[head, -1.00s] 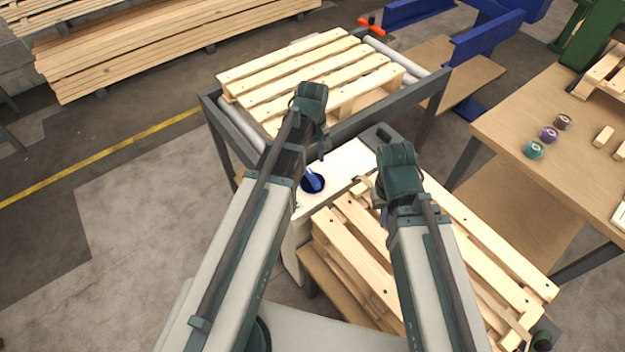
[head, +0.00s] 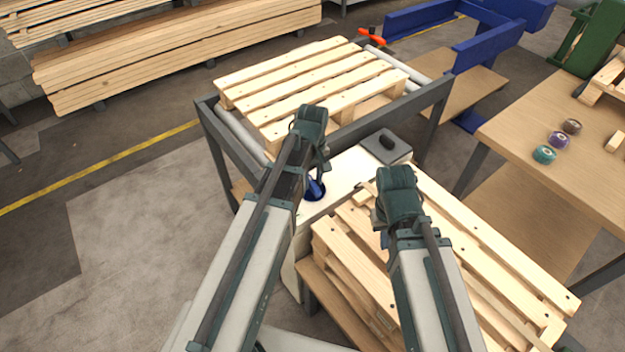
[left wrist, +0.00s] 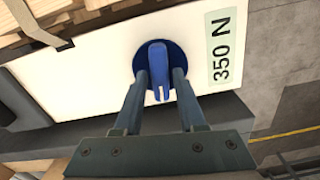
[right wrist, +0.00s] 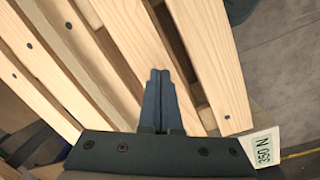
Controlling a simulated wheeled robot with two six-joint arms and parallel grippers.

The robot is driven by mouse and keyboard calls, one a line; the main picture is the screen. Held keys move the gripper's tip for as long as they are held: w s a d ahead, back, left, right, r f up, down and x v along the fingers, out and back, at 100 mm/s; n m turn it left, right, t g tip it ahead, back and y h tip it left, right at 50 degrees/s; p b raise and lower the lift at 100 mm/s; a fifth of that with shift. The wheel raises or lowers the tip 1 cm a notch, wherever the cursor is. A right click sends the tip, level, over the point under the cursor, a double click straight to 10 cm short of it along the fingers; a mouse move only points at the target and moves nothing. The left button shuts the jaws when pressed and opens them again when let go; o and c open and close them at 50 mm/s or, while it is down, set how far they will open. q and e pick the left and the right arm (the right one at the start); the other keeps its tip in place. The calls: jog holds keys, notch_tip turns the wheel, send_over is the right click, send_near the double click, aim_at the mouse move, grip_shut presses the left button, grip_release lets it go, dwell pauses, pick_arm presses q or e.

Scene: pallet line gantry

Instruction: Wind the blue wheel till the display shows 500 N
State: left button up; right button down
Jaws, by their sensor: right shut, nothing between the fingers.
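The blue wheel (left wrist: 158,62), with a raised grip bar and a white mark, sits on a white panel (left wrist: 100,65). It also shows in the head view (head: 314,190). The display (left wrist: 221,47) beside it reads 350 N; the right wrist view shows it too (right wrist: 263,150). My left gripper (left wrist: 160,78) has one finger on each side of the bar; whether they press on it I cannot tell. My right gripper (right wrist: 160,75) is shut and empty above the slats of the near pallet (head: 350,255). The right gripper (head: 385,215) is right of the wheel.
A pallet (head: 310,90) lies on the roller frame (head: 235,135) behind the panel. A dark box (head: 388,146) stands at the panel's far end. A wooden table (head: 520,120) at right holds several coloured rolls. Open floor (head: 120,240) lies at left.

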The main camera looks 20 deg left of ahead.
pick_arm(q)
grip_shut()
jog(key=shift+m, duration=0.3)
jog(key=m, duration=0.5)
jog(key=shift+m, duration=0.3)
jog(key=m, duration=0.6)
jog(key=shift+m, duration=0.3)
jog(key=shift+o, duration=1.9)
grip_release()
